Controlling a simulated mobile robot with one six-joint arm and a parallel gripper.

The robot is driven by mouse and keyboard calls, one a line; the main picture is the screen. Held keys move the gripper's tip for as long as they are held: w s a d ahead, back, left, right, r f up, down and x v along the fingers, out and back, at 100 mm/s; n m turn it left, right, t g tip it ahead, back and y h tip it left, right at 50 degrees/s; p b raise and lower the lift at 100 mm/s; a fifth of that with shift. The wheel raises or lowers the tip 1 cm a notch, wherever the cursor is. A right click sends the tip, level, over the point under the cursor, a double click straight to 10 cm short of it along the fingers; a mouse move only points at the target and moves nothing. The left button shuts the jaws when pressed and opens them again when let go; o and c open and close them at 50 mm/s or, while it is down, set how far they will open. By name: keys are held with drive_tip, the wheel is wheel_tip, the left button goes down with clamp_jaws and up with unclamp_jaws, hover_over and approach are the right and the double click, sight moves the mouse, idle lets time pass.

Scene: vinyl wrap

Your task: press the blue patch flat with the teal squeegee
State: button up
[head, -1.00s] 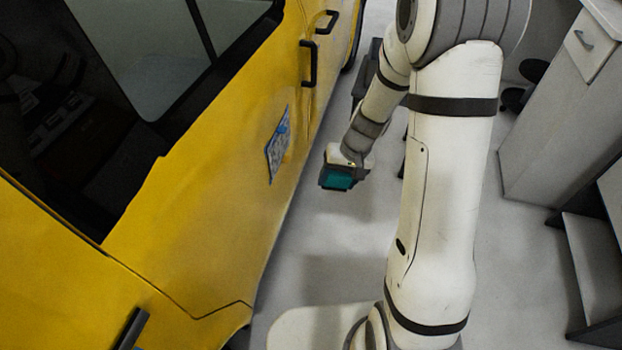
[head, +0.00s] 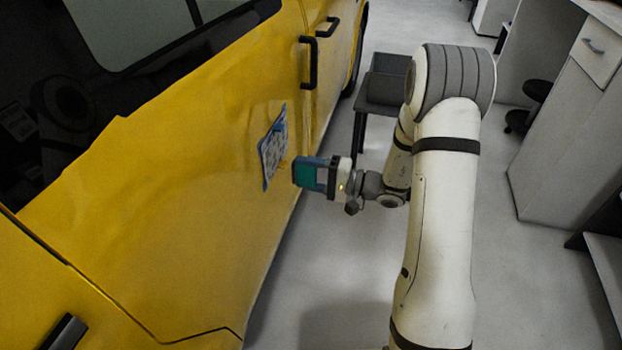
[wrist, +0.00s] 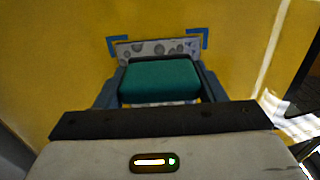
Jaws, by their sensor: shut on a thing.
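The blue patch (head: 272,146) is on the yellow car door, a small panel with a blue edge and a grey, spotted face. In the wrist view its top part (wrist: 155,48) shows beyond the squeegee, with blue corner marks on both sides; its lower part is mostly hidden. The teal squeegee (head: 305,176) is held in my gripper (head: 322,177), which is shut on it. The wrist view shows the squeegee (wrist: 160,82) between the two fingers (wrist: 161,88). The squeegee is just right of the patch in the head view and appears apart from it.
The yellow car (head: 190,230) fills the left side, with black door handles (head: 308,62) above the patch. A dark cart or stool (head: 385,88) stands behind my arm. A white cabinet (head: 570,130) is at the right. Grey floor lies between.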

sight(272, 154)
drive_tip(key=p+x, duration=0.2)
drive_tip(key=x, duration=0.3)
drive_tip(key=shift+w+a, duration=0.1)
drive_tip(key=shift+a, duration=0.3)
drive_tip(key=shift+b+x, duration=0.4)
drive_tip(key=shift+x, duration=0.45)
idle(0.4)
drive_tip(key=shift+w+d, duration=0.1)
drive_tip(key=shift+w+d+b, duration=0.15)
drive_tip(key=shift+w+b, duration=0.1)
drive_tip(key=shift+w, duration=0.2)
drive_tip(key=shift+w+d+b, duration=0.2)
drive_tip(key=shift+w, duration=0.25)
drive_tip(key=shift+w, duration=0.1)
drive_tip(key=shift+w+d+b, duration=0.15)
drive_tip(key=shift+w+b, duration=0.1)
drive_tip(key=shift+w, duration=0.25)
drive_tip(key=shift+w+d+b, duration=0.2)
drive_tip(key=shift+w+b, duration=0.05)
drive_tip(key=shift+w, duration=0.2)
